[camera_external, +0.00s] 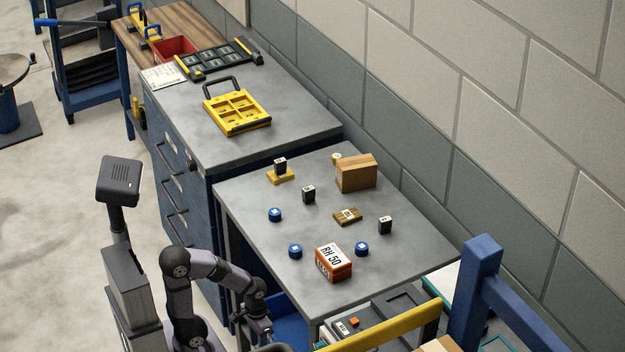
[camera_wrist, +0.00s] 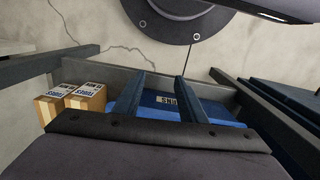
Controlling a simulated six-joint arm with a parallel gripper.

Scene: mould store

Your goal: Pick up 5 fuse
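My gripper (camera_external: 262,328) is low beside the near left corner of the grey table, below its top. In the wrist view my gripper (camera_wrist: 158,83) has its two dark fingers apart with nothing held between them. No thing is clearly marked as a fuse. Small black blocks with white labels stand on the table: one (camera_external: 280,164) on a yellow pad, one (camera_external: 308,195) near the middle, one (camera_external: 385,225) at the right. Blue round pieces (camera_external: 275,214), (camera_external: 295,251), (camera_external: 362,249) lie there too.
The table (camera_external: 410,250) also bears an orange labelled box (camera_external: 334,263), a cardboard box (camera_external: 356,172) and a tan labelled block (camera_external: 348,216). A blue labelled bin (camera_wrist: 158,106) and small cartons (camera_wrist: 85,98) lie beyond my fingers. A yellow rail (camera_external: 385,328) crosses the lower right.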

